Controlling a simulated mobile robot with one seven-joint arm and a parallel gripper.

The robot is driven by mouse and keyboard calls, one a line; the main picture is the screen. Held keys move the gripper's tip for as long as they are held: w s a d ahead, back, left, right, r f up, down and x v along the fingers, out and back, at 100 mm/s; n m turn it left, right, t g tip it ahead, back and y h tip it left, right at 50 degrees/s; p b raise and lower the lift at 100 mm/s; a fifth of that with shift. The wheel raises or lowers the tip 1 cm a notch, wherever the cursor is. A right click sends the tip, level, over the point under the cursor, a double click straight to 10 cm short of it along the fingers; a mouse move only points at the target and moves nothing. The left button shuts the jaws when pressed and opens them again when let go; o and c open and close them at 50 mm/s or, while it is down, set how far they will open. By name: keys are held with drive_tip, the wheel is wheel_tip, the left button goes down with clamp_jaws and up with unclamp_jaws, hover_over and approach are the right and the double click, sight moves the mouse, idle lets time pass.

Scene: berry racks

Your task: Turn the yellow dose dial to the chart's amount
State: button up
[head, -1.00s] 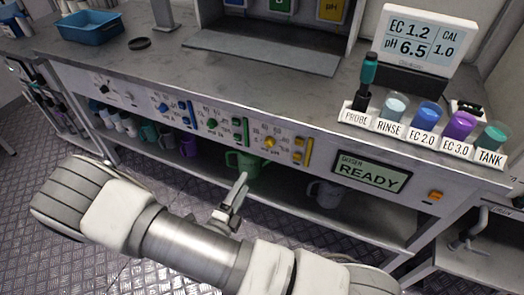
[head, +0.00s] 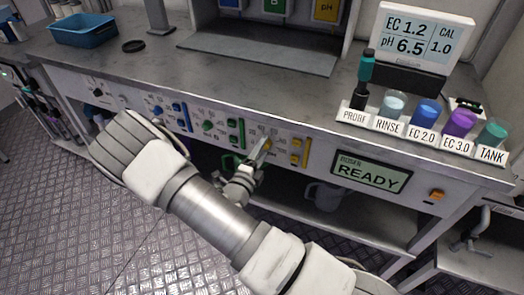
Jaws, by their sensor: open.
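The yellow dose dial (head: 267,145) is on the front panel of the bench, left of a yellow slider-like bar (head: 297,152). My gripper (head: 262,151) is right at the dial and partly covers it. The gripper is open; whether its fingers touch the dial or straddle it cannot be told. The dial's pointer and the numbers around it are too small or hidden to read. A display (head: 369,175) right of the dial reads "DOSER READY". No dose chart can be made out in this view.
A green dial (head: 208,126) and a blue dial (head: 158,110) sit left on the same panel. On the bench stand a meter screen (head: 421,40), labelled cups and a probe at the right, and a blue tray (head: 83,29) at the left. An orange switch (head: 436,195) is right of the display.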

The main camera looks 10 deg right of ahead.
clamp_jaws()
idle(0.3)
drive_tip(key=shift+m, duration=0.3)
drive_tip(key=shift+m+p, duration=2.4)
drive_tip(key=shift+m, duration=6.2)
